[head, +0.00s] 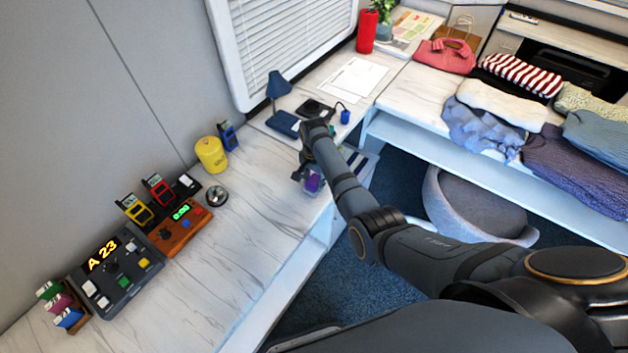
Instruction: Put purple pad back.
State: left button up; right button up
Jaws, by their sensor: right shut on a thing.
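The purple pad (313,184) shows as a small purple patch at the end of my right arm, near the front edge of the white marble-look counter. My right gripper (307,178) is shut on it. The gripper's own wrist and forearm hide much of the fingers and part of the pad. I cannot tell whether the pad touches the counter. My left gripper is not in view.
A dark blue lamp (281,112) stands behind the gripper. A yellow canister (211,154), a silver bell (217,196) and control boxes (118,271) stand to the left. The counter (250,240) in front of them is clear. Folded clothes (520,115) lie at right.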

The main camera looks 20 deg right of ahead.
aim_at(314, 180)
jog(key=shift+f, duration=0.15)
jog(key=o, duration=1.1)
notch_tip(314, 180, up, 12)
jog(key=shift+r, duration=0.2)
